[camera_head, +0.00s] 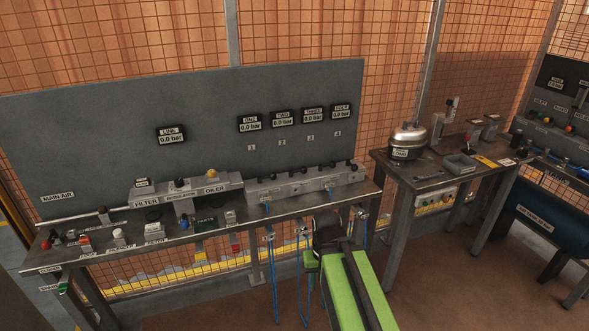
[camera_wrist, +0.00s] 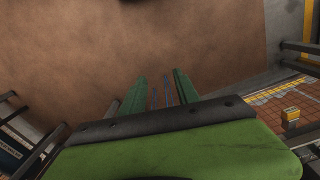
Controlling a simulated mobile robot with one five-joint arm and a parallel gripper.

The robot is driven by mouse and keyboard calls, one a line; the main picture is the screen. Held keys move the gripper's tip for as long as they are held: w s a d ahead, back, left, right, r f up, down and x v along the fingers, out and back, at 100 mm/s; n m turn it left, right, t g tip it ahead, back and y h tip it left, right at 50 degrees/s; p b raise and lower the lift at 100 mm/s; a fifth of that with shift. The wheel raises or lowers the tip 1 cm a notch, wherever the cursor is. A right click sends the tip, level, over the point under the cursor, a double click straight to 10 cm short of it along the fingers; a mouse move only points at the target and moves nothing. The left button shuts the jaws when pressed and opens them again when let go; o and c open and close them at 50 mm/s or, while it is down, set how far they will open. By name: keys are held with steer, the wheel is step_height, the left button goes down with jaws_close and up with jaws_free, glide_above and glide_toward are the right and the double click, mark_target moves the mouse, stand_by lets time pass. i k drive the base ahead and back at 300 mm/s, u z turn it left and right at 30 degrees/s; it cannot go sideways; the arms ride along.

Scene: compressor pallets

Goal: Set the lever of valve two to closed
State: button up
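A grey manifold block (camera_head: 300,186) with several small dark levers and knobs runs along the right half of the long workbench. On the panel behind, the TWO gauge (camera_head: 282,119) reads 0.0 bar, above a small "2" tag (camera_head: 281,142). The dark part below that tag (camera_head: 290,174) seems to belong to valve two; its lever position is too small to tell. My gripper (camera_head: 312,263) is low in front of the bench, below and apart from the manifold. In the wrist view its two green fingers (camera_wrist: 158,82) stand apart with nothing between them.
The long workbench (camera_head: 105,258) also bears the filter, regulator and oiler unit (camera_head: 185,190) and loose parts. Blue hoses (camera_head: 273,285) hang from its front near my gripper. A second table (camera_head: 400,178) with a metal pot (camera_head: 408,140) stands right. Brown floor (camera_wrist: 140,50) is open.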

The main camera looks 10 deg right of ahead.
mark_target(303, 171)
steer(key=u, duration=0.45)
steer(key=i, duration=1)
steer(key=z, duration=0.65)
